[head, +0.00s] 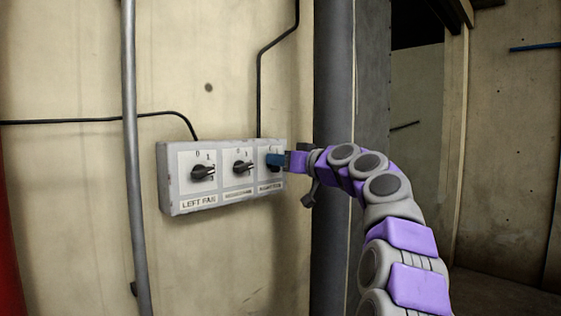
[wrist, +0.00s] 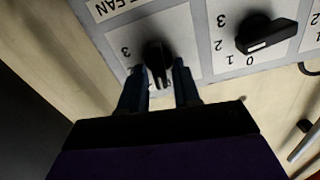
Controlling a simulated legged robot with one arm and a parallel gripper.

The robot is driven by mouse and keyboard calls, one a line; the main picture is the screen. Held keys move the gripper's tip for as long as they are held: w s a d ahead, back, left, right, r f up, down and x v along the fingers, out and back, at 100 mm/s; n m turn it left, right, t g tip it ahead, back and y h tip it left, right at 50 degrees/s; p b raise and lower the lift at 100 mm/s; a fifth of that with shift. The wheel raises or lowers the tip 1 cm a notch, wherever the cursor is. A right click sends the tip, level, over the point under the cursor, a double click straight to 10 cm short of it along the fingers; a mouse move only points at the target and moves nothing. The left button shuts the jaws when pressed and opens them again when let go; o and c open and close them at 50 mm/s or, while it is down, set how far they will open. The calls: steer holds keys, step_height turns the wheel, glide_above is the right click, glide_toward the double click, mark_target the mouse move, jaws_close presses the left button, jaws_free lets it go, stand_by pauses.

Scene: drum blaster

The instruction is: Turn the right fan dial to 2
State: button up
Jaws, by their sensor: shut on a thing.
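The right fan dial is a black knob (wrist: 158,58) on a white plate at the right end of a grey control box (head: 225,205). In the wrist view its pointer end faces down the picture, toward my gripper. A 3 shows left of the knob, but I cannot tell which number the pointer is at. My gripper (head: 274,160) reaches the box from the right, and its blue fingers hide most of this dial in the head view. In the wrist view the fingers of my gripper (wrist: 159,74) are on both sides of the knob, shut on it.
The left fan dial (head: 203,172) and the middle dial (head: 243,167) are on the same box, left of my gripper. A vertical grey pipe (head: 131,150) stands left of the box. A dark pillar (head: 332,90) is right of it. Black cables run up and left.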

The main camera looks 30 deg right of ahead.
steer(key=shift+m, duration=0.3)
steer(key=shift+w+d+f+m+p, duration=0.1)
steer(key=shift+d+f+m+p, duration=0.05)
steer(key=shift+m+p, duration=1.95)
steer(key=shift+d+f+m+p, duration=0.1)
steer(key=shift+m+p, duration=1.6)
steer(key=shift+m, duration=0.75)
steer(key=shift+w+d+f+m+p, duration=0.1)
steer(key=shift+d+f+m+p, duration=0.05)
steer(key=shift+m+p, duration=1.95)
steer(key=shift+f+m, duration=0.1)
steer(key=shift+m, duration=0.15)
steer(key=o, duration=0.6)
steer(key=shift+o, duration=0.7)
steer(key=shift+w+d+f, duration=0.1)
steer(key=shift+d, duration=0.05)
